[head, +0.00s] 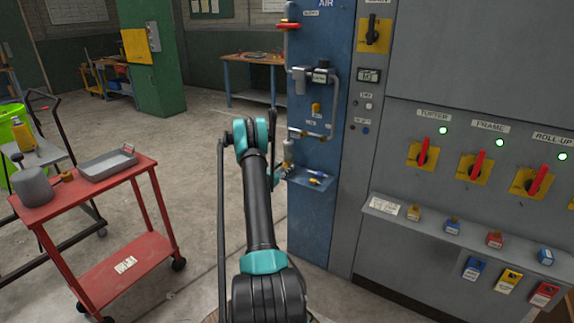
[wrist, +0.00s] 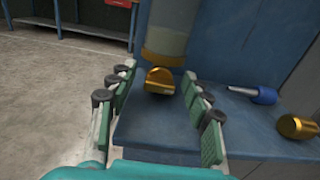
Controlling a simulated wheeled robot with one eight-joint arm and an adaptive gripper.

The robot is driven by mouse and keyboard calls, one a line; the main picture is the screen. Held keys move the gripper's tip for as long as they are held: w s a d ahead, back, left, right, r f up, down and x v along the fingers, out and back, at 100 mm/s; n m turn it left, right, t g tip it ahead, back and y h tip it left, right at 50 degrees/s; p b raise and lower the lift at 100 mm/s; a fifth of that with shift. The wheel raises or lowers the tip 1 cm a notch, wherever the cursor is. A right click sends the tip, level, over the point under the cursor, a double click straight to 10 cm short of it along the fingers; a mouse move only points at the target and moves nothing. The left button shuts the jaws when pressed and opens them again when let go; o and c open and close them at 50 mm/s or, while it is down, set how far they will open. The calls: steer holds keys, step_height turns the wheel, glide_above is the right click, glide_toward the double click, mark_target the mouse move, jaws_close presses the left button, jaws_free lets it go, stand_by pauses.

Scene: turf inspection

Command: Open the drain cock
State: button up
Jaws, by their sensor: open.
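The drain cock (wrist: 160,80) is a small brass knob with a flat wing, under a cloudy bowl with a brass collar (wrist: 164,57) on the blue air panel (head: 318,225). The bowl also shows in the head view (head: 289,150). In the wrist view my gripper (wrist: 161,88) is open, with one green-padded finger left of the cock and one right of it. The cock lies between the fingertips in the picture; I see no contact. In the head view my arm hides most of the gripper and the cock.
A small blue shelf (wrist: 155,140) lies below the cock. A blue-handled tool (wrist: 262,95) and a brass piece (wrist: 297,127) lie on its right. A grey cabinet (head: 465,150) with red-handled switches stands right. A red cart (head: 120,268) stands left; the floor between is clear.

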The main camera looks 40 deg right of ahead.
steer(key=shift+w+d, duration=0.15)
steer(key=shift+d, duration=0.2)
jaws_close()
steer(key=shift+m, duration=2.2)
jaws_free()
steer(key=v, duration=0.7)
steer(key=shift+s+a, duration=0.2)
steer(key=shift+a, duration=0.05)
